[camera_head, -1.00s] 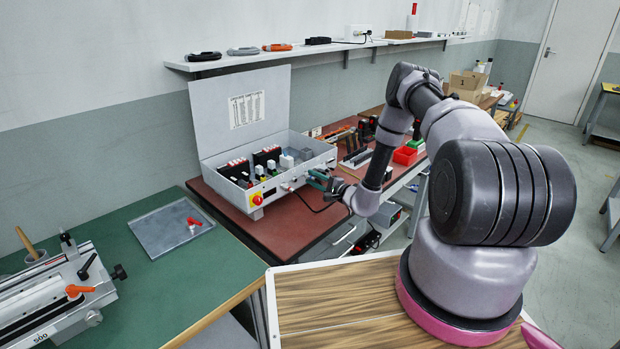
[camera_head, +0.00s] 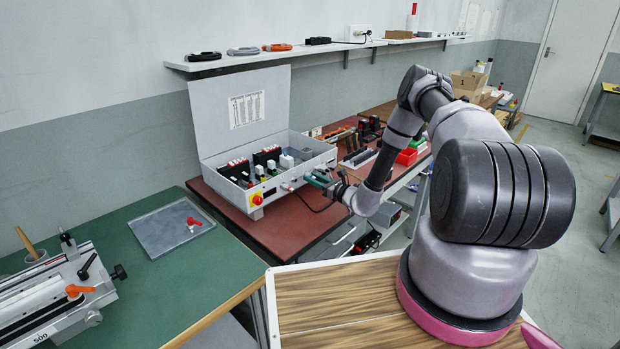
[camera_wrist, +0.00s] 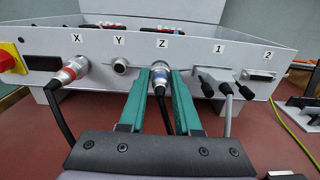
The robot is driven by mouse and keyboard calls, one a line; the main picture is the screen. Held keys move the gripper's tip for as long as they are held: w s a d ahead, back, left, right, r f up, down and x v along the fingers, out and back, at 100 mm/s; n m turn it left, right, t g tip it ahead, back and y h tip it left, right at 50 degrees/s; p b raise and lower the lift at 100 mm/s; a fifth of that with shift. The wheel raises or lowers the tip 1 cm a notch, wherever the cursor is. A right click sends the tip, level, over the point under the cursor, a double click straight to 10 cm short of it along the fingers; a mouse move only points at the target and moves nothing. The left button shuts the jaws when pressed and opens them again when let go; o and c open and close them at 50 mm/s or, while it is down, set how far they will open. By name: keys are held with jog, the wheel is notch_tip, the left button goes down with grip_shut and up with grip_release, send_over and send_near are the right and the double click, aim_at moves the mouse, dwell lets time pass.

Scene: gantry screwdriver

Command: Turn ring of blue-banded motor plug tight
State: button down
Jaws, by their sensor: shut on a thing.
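The blue-banded motor plug (camera_wrist: 160,74) sits in the socket marked Z on the front of the grey control box (camera_wrist: 215,50), its black cable hanging down. My gripper (camera_wrist: 161,76) has its two green fingers on either side of this plug, shut on its ring. A red-banded plug (camera_wrist: 72,70) is in socket X, left of it. Socket Y (camera_wrist: 120,66) between them is empty. In the head view my gripper (camera_head: 318,180) is at the box's front face, and the blue-banded plug is hidden there.
A red and yellow knob (camera_wrist: 10,58) is at the left. The box stands on a red-brown bench top (camera_head: 285,232).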

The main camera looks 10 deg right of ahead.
jog(key=m, duration=0.4)
jog(key=shift+m, duration=0.4)
jog(key=m, duration=0.4)
jog(key=c, duration=0.8)
grip_release()
jog(key=shift+v, duration=3)
